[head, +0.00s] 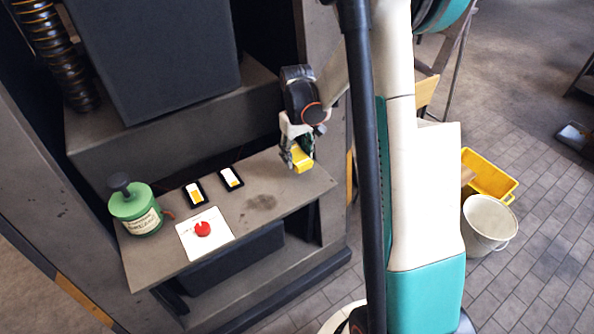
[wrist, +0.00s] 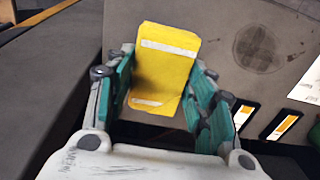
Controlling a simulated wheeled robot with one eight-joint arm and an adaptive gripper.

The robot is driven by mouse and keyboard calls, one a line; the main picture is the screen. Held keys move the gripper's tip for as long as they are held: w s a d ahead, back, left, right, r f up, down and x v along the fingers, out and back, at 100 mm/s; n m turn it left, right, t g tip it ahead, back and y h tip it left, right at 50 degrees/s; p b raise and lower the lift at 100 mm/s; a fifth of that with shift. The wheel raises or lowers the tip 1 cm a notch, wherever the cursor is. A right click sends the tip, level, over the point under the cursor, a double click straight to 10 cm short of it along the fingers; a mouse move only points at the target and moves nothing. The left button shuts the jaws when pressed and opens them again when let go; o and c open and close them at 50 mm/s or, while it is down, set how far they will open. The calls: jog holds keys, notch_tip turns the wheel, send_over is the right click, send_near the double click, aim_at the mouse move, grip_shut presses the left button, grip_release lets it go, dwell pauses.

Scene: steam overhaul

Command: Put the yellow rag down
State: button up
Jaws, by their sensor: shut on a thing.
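The yellow rag (head: 302,160) is a folded piece held in my gripper (head: 298,158), above the right part of the grey shelf (head: 290,190). In the wrist view the rag (wrist: 165,68) shows white bands at its two ends. My gripper (wrist: 160,85) has its teal fingers shut on the rag's two sides. The shelf surface (wrist: 215,65) lies beyond the rag. I cannot tell the exact gap between rag and shelf.
On the shelf stand a green can (head: 136,210), two black-framed cards (head: 194,194) (head: 230,178) and a white sheet (head: 190,241) with a red round thing (head: 203,229). A dark stain (head: 261,202) marks bare shelf. A yellow crate (head: 490,174) and white bucket (head: 488,222) stand on the floor.

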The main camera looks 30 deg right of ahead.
aim_at(297, 155)
jog(key=shift+f+b, duration=0.85)
jog(key=shift+f, duration=2.1)
jog(key=shift+f, duration=0.15)
jog(key=o, duration=1)
notch_tip(297, 155, up, 12)
jog(key=p, duration=0.4)
